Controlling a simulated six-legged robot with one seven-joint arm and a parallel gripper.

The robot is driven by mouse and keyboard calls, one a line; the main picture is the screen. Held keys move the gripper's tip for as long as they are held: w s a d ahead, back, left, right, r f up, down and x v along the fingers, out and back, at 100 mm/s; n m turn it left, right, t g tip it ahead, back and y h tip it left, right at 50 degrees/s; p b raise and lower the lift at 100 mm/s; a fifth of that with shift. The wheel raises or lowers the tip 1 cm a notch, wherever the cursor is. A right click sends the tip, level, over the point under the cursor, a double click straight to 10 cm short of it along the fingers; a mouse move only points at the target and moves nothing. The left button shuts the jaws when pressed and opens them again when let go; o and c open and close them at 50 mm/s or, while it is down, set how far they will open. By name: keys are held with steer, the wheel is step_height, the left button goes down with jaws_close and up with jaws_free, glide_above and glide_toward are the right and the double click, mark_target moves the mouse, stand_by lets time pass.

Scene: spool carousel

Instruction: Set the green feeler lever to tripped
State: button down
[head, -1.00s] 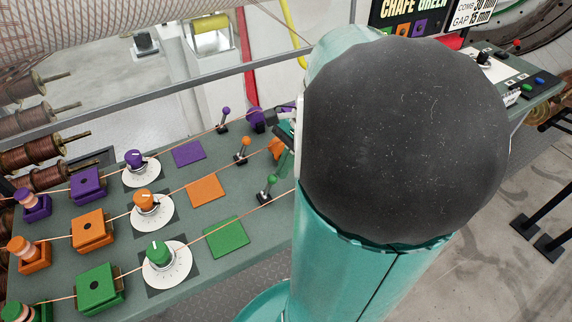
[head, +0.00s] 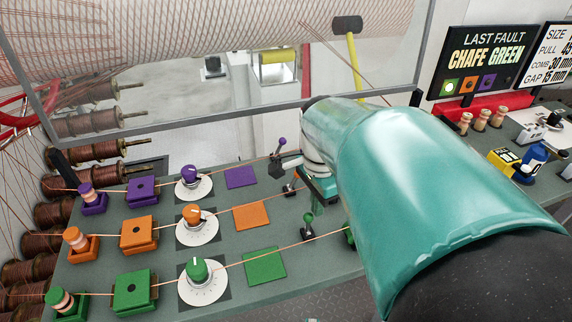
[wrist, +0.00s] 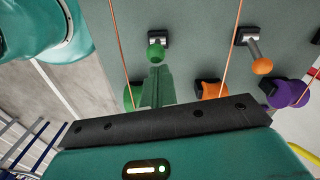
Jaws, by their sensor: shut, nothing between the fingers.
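The green feeler lever (head: 308,219) stands on the bench to the right of the green pad in the head view, with a round green knob on a dark base. In the wrist view its knob (wrist: 156,52) shows close to its base, just beyond my fingertips. My gripper (wrist: 157,70) is shut and empty, its fingers pointing at the lever; I cannot tell whether they touch it. In the head view my arm hides most of my gripper. The lever looks nearly upright; its setting cannot be read.
The orange lever (wrist: 261,65) is close by on the right in the wrist view. The purple lever (head: 281,145) stands farther back. Copper wires run past the levers. Green dial (head: 197,270), green pad (head: 265,265) and a fault sign (head: 480,60) are around.

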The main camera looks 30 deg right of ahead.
steer(key=a+h, duration=0.1)
steer(key=a+g+h, duration=0.1)
steer(key=h, duration=0.1)
steer(key=shift+w+a+r, duration=0.1)
steer(key=shift+w+a, duration=0.1)
steer(key=shift+w, duration=0.15)
steer(key=shift+w+a, duration=0.1)
steer(key=shift+a, duration=0.25)
steer(key=shift+a, duration=0.2)
step_height(320, 180, up, 12)
glide_above(306, 214)
steer(key=w, duration=0.2)
steer(key=shift+s+a+f, duration=0.25)
steer(key=shift+a, duration=0.05)
stand_by(0.3)
